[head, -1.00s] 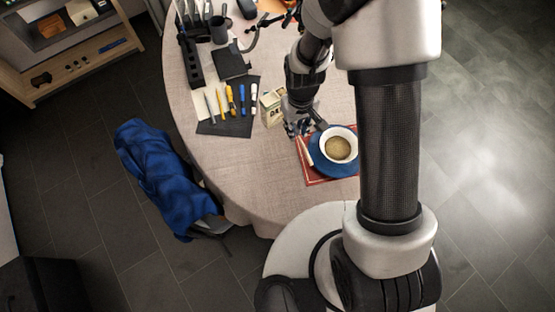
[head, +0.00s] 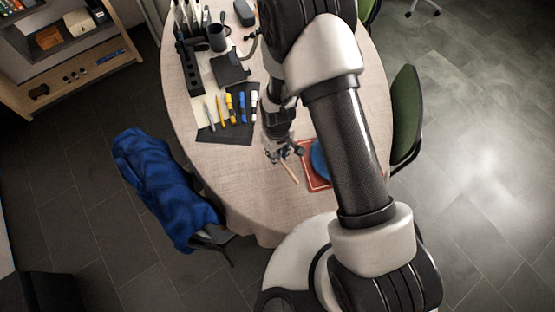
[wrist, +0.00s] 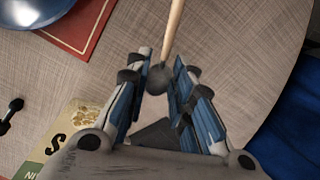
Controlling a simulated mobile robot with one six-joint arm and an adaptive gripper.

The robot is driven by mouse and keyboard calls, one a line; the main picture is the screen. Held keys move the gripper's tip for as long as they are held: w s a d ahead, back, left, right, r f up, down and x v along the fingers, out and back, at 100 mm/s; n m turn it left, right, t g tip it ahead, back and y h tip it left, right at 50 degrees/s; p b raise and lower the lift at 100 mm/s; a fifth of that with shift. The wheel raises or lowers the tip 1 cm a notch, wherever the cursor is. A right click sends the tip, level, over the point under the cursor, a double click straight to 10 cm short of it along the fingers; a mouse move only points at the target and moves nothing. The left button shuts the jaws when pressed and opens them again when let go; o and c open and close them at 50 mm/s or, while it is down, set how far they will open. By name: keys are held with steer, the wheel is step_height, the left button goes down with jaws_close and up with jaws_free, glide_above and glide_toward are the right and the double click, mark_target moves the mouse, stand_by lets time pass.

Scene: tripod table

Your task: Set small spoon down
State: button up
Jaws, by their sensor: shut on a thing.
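My gripper (head: 277,157) is over the table (head: 245,195), left of the red mat (head: 307,175). It is shut on the small spoon (head: 289,172), whose pale handle sticks out toward the front. In the wrist view the small spoon (wrist: 174,28) has its dark end between the fingers of my gripper (wrist: 163,62). The handle points away over bare cloth; I cannot tell whether it touches the table. The blue saucer (head: 319,160) on the mat is partly hidden by my arm. The saucer (wrist: 35,8) and mat (wrist: 88,28) show at upper left in the wrist view.
A dark mat with several pens (head: 228,108) lies behind my gripper. A chair with a blue cloth (head: 165,185) is at the left and a green chair (head: 405,115) at the right. The front-left tabletop is clear.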

steer(key=shift+f+b, duration=0.45)
steer(key=shift+f, duration=1.65)
steer(key=shift+f, duration=0.15)
steer(key=o, duration=0.8)
steer(key=shift+o, duration=0.2)
